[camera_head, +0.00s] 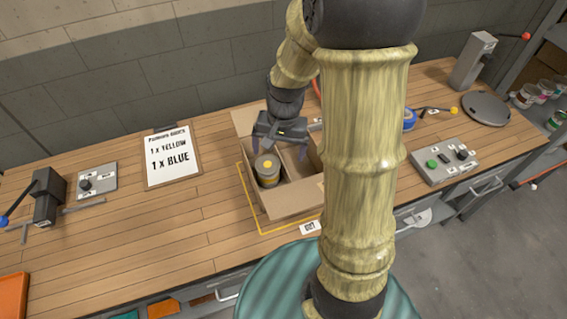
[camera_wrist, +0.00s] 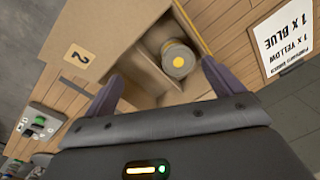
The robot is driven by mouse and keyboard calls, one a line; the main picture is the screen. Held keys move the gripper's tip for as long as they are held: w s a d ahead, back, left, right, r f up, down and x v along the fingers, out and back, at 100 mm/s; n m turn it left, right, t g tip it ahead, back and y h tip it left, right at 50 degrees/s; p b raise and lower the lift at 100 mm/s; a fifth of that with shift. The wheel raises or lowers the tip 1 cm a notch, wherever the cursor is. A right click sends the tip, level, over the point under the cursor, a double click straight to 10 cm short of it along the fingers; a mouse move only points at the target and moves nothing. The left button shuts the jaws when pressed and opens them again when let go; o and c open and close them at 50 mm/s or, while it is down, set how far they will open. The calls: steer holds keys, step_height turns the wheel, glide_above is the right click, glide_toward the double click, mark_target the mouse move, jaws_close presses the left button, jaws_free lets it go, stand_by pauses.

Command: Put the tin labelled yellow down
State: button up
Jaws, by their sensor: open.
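The yellow tin (camera_head: 267,172), a grey tin with a yellow dot on its lid, sits in the left compartment of a cardboard box (camera_head: 290,206) on the bench. In the wrist view the tin (camera_wrist: 178,58) lies beyond my fingertips, inside the box next to the divider (camera_wrist: 146,66). My gripper (camera_head: 278,150) is above the box, just behind the tin in the head view. Its fingers are spread apart with nothing between them, and the tin is clear of them. The other compartment looks empty, though my arm hides part of it in the head view.
A clipboard (camera_head: 173,157) reading 1 x yellow, 1 x blue lies left of the box. A button panel (camera_head: 445,162) and round grey plate (camera_head: 487,108) are at right. Several tins (camera_head: 527,95) stand on a far-right shelf. A lever device (camera_head: 47,195) is at left.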

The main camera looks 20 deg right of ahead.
steer(key=s+a+r+n+t+h, duration=0.1)
steer(key=s+r+n+t, duration=0.1)
steer(key=s+n, duration=0.3)
steer(key=shift+s+a+r+n, duration=0.3)
steer(key=shift+s+r, duration=0.15)
steer(key=shift+s, duration=0.8)
